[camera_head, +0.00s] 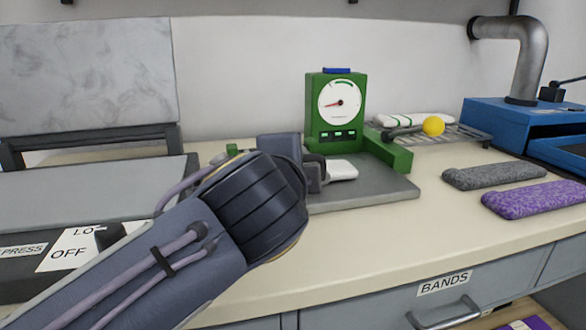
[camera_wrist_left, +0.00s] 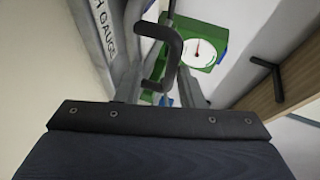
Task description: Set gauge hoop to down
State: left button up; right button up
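The green gauge (camera_head: 336,115) with a round white dial stands on a grey base plate (camera_head: 375,192) in the head view. In the left wrist view the gauge (camera_wrist_left: 213,30) shows turned sideways. A dark C-shaped bar, which looks like the gauge hoop (camera_wrist_left: 173,42), stands out in front of it. My left gripper (camera_head: 318,172) is at the front left of the gauge, partly hidden by my wrist. In the left wrist view its fingers (camera_wrist_left: 158,92) are apart, with the bar close to them. I cannot tell whether they touch. My right gripper is not in view.
A lever with a yellow ball (camera_head: 433,126) is right of the gauge, near a wire rack (camera_head: 465,134). Grey (camera_head: 494,175) and purple (camera_head: 535,199) pieces lie at the right. A press (camera_head: 90,180) is at the left.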

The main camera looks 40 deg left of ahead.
pick_arm(q)
jog(key=p+v, duration=0.2)
jog(key=v, duration=0.5)
jog(key=shift+s+d, duration=0.15)
jog(key=shift+s, duration=0.2)
